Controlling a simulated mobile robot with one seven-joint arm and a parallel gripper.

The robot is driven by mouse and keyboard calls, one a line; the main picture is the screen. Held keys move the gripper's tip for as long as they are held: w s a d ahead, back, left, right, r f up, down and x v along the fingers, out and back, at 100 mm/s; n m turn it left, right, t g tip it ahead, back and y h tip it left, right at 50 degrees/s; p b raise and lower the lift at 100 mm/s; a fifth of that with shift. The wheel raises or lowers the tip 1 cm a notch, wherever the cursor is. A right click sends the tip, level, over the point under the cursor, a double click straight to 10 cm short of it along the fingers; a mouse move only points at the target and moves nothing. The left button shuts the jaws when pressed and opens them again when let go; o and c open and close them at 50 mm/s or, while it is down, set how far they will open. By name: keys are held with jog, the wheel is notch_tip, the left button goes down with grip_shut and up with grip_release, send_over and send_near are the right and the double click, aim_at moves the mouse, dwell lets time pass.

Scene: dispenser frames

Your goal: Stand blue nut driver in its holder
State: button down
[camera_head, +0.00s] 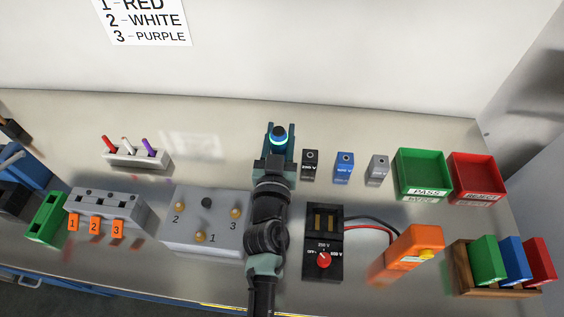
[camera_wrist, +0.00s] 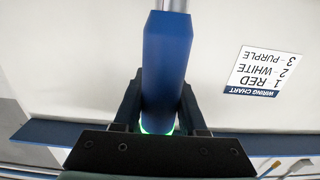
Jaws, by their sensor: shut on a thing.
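The blue nut driver (camera_wrist: 167,75) is held in my gripper (camera_wrist: 160,118), its blue handle between the two fingers and its metal shank running out of the top of the wrist view. In the head view my gripper (camera_head: 279,150) is above the back middle of the bench, with the driver's blue end (camera_head: 279,132) showing between the fingers. A small blue block with a hole in its top (camera_head: 344,165) stands to the right of my gripper, apart from it; it looks like the holder. Whether the driver is exactly upright is hard to tell.
A black block (camera_head: 311,164) and a grey block (camera_head: 377,167) flank the blue one. Green (camera_head: 422,190) and red (camera_head: 477,193) trays stand further right. A black meter box (camera_head: 323,265), an orange tool (camera_head: 408,250) and a grey terminal plate (camera_head: 190,238) are nearer.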

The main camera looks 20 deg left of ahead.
jog(key=shift+f+b, duration=2.05)
jog(key=shift+f, duration=0.55)
jog(key=shift+f, duration=0.2)
jog(key=shift+c, duration=2.3)
grip_release()
